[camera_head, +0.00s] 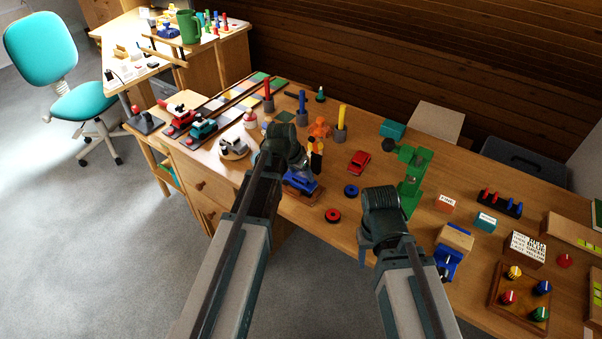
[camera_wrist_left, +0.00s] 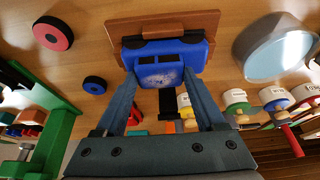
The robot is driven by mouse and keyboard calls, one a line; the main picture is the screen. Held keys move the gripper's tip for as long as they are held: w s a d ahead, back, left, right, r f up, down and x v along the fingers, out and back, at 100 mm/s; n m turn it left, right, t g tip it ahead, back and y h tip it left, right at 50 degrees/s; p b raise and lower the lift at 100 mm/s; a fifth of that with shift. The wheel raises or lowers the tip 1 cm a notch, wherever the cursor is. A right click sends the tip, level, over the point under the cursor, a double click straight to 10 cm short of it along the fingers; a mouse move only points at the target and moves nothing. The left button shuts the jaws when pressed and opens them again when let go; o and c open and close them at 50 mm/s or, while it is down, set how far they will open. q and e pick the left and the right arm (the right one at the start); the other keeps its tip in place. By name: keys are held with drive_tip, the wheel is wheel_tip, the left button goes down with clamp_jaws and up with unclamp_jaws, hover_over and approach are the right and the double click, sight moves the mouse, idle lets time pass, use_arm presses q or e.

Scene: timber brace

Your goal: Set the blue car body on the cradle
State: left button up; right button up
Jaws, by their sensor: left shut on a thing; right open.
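The blue car body (camera_head: 303,180) is at the table's front, below my left gripper (camera_head: 296,170). In the left wrist view the car body (camera_wrist_left: 165,72) sits between the fingertips of my left gripper (camera_wrist_left: 166,88), which is shut on it. The brown wooden cradle (camera_head: 307,195) is right at the car body; in the left wrist view the cradle (camera_wrist_left: 190,22) shows around and beyond it. I cannot tell whether the car rests fully on it. My right gripper (camera_head: 366,257) is open at the table's front edge, its fingers mostly hidden by the wrist.
A red ring (camera_head: 333,215) and a blue ring (camera_head: 351,190) lie right of the cradle. A red car (camera_head: 359,162) and a tall green stand (camera_head: 411,180) are further right. A small figure (camera_head: 316,157) stands close behind the cradle. A round turntable (camera_head: 233,149) is to its left.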

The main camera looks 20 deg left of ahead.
use_arm(q)
drive_tip(key=o, duration=1.4)
wheel_tip(320, 180, up, 7)
drive_tip(key=p, duration=0.7)
drive_tip(key=shift+r, duration=0.1)
drive_tip(key=s+d+g+y, duration=0.1)
drive_tip(key=s+d, duration=0.3)
drive_tip(key=s, duration=0.3)
drive_tip(key=s+d+f+g+y, duration=0.1)
drive_tip(key=s+d, duration=0.3)
drive_tip(key=s, duration=0.4)
drive_tip(key=s+d+g+y, duration=0.1)
drive_tip(key=s+d, duration=0.3)
drive_tip(key=s, duration=0.4)
drive_tip(key=shift+s+d+f+g, duration=0.15)
drive_tip(key=shift+d+f+g, duration=0.2)
drive_tip(key=shift+g, duration=0.55)
